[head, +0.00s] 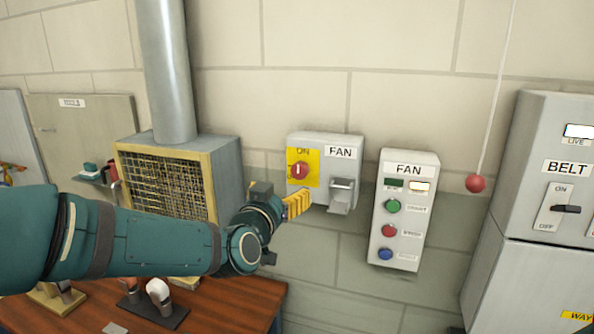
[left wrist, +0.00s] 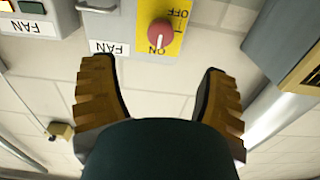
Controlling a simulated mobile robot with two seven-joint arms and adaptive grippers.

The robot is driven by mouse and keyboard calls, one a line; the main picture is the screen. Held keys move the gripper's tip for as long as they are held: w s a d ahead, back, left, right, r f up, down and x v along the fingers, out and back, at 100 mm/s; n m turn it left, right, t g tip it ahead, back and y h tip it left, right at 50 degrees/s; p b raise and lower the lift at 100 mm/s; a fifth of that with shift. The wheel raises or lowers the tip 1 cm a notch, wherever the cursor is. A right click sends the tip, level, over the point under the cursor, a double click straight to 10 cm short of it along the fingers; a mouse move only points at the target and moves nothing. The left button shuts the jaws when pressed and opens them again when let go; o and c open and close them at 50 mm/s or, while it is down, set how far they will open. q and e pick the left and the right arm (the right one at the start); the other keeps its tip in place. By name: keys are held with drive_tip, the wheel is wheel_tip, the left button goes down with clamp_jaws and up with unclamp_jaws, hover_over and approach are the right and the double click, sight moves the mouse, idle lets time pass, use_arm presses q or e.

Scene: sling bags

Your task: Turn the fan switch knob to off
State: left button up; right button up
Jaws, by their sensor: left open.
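The fan switch box (head: 325,150) is on the wall, with a red round knob (head: 299,171) on a yellow plate (head: 316,168). The knob's white mark lines up with ON. In the left wrist view, upside down, the red knob (left wrist: 161,32) shows with its mark toward ON and OFF on the opposite side. My left gripper (head: 298,204) is just below the knob in the head view, and its tips (left wrist: 155,70) are apart with nothing between them. The knob lies beyond the tips, apart from them.
A grey handle (head: 341,194) sits beside the knob on the box. A fan button panel (head: 403,210) hangs to the right, then a red ball on a cord (head: 475,184) and a belt cabinet (head: 545,190). A caged vent (head: 175,183) stands left, above a wooden bench (head: 215,302).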

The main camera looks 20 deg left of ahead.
sight(298, 173)
use_arm(q)
drive_tip(key=w+p, duration=0.2)
drive_tip(key=w, duration=1)
drive_tip(key=shift+w+d, duration=0.15)
drive_tip(key=c, duration=1.2)
